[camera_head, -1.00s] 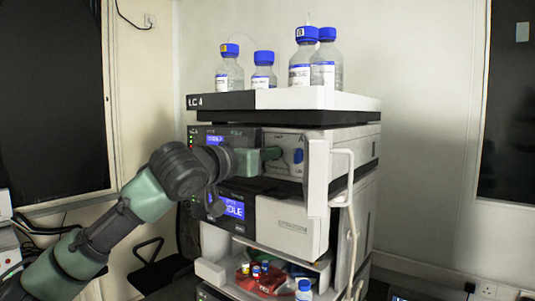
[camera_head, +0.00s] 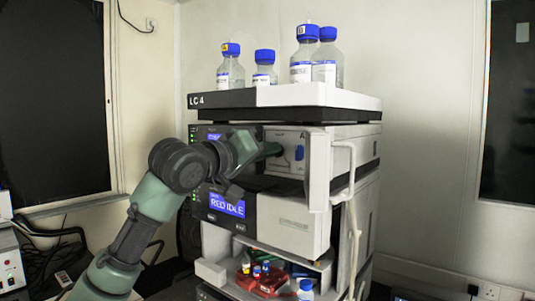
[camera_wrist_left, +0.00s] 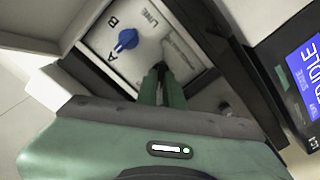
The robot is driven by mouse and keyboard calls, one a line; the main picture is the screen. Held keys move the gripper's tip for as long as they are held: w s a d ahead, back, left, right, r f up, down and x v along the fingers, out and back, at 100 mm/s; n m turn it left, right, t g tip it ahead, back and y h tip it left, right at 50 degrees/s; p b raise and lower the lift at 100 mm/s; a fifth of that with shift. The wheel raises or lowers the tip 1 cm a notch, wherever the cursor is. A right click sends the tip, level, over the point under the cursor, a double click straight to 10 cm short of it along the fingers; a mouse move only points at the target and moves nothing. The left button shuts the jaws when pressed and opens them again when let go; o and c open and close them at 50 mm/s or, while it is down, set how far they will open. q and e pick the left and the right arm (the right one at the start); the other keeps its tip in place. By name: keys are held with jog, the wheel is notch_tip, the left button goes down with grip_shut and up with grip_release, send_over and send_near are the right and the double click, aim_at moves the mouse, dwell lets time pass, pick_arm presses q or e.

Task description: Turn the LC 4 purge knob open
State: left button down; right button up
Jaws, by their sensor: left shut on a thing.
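The LC 4 stack (camera_head: 225,100) stands in the middle of the head view, with its name on the top tray. Its open front bay shows a pale panel (camera_head: 284,138). My left gripper (camera_head: 277,150) reaches into this bay from the left, its green fingers at the panel. In the left wrist view the fingers (camera_wrist_left: 161,72) are shut close together, their dark tips at the panel. The purge knob is hidden between the tips. A blue selector knob (camera_wrist_left: 127,40), marked A, B and LINE, sits beside the fingers, apart from them. My right gripper is not in view.
An open white door (camera_head: 318,170) and a pale tube (camera_head: 350,190) stand right of the bay. Blue-capped bottles (camera_head: 302,72) stand on the top tray. A lit display (camera_head: 227,205) is below my wrist. Small vials and red items (camera_head: 268,280) fill the lower shelf.

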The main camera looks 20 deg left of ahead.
pick_arm(q)
jog(key=n, duration=0.8)
jog(key=shift+f+n, duration=0.1)
jog(key=shift+n, duration=0.2)
dwell(0.3)
jog(key=c, duration=1.5)
grip_release()
jog(key=shift+w, duration=0.1)
jog(key=shift+c, duration=0.2)
jog(key=shift+w, duration=0.1)
